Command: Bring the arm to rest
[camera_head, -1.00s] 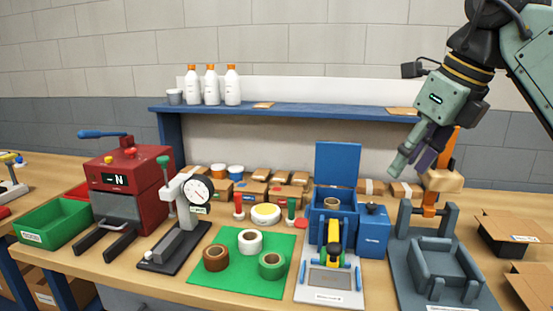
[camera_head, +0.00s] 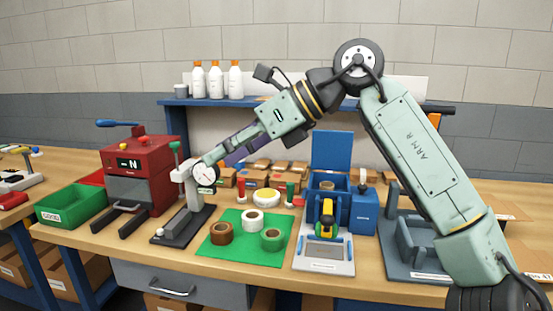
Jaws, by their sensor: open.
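My arm reaches up from the lower right to an elbow at the top, then down to the left. My gripper (camera_head: 222,158) points down and left, one finger greenish and one purple, apart with nothing seen between them. In the picture its tips overlap the dial gauge (camera_head: 205,174) on its grey stand; I cannot tell the real gap between them.
The bench holds a red press (camera_head: 140,170), a green tray (camera_head: 76,206), a green mat (camera_head: 246,255) with three rolls, a blue box (camera_head: 331,150) and a grey fixture (camera_head: 402,232). A blue shelf (camera_head: 172,102) carries white bottles (camera_head: 215,80).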

